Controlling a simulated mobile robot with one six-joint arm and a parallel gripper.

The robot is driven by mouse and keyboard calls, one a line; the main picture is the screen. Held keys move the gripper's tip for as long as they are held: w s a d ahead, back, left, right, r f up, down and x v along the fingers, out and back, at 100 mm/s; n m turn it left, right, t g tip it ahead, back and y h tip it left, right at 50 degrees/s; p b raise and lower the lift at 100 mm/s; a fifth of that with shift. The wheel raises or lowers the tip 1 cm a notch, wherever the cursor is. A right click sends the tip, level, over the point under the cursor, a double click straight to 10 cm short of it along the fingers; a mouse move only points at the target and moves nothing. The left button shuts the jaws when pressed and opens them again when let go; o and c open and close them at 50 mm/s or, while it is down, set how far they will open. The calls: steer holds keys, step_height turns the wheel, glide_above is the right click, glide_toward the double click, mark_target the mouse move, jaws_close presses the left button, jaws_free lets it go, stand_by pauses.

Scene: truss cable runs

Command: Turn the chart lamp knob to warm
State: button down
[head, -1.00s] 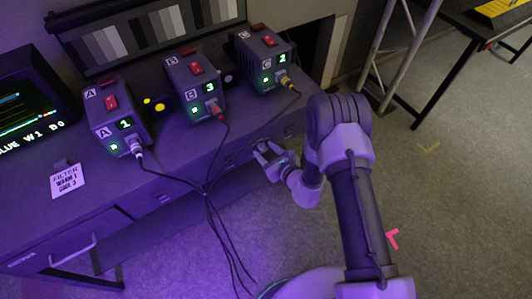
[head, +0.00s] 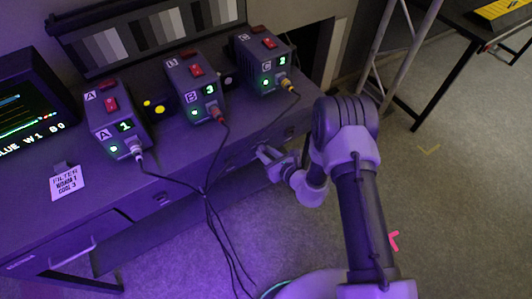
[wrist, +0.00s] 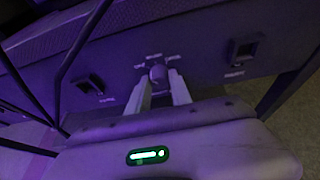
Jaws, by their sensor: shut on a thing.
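The chart lamp knob (wrist: 158,73) is a small dark round knob on the front panel of the desk (wrist: 205,65) in the wrist view. Small labels sit to its left, above it and to its right; they are too small to read surely, and so is the knob's pointing. My gripper (wrist: 160,80) has one pale finger on each side of the knob and is shut on it. In the head view my gripper (head: 268,157) is at the desk's front edge, and the knob cannot be made out there.
Dark switches flank the knob, one at left (wrist: 90,84) and one at right (wrist: 244,50). Dark cables hang in front of the desk (head: 207,190). Boxes A (head: 116,118), B (head: 194,88) and C (head: 263,62) stand on top. Open floor lies right of my arm.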

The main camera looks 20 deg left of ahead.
steer(key=m, duration=0.1)
steer(key=m+g+y+b, duration=0.1)
steer(key=shift+w+d+f+m+y, duration=0.1)
steer(key=shift+d+f+m+y, duration=0.05)
steer(key=shift+m+y, duration=0.2)
steer(key=shift+m+g+y+b, duration=0.65)
steer(key=shift+m+g+b, duration=0.05)
steer(key=shift+m, duration=0.75)
steer(key=c, duration=1.2)
jaws_free()
steer(key=shift+o, duration=0.2)
steer(key=p+v, duration=0.5)
steer(key=v, duration=1.2)
steer(key=shift+d+f, duration=0.15)
steer(key=shift+d, duration=0.15)
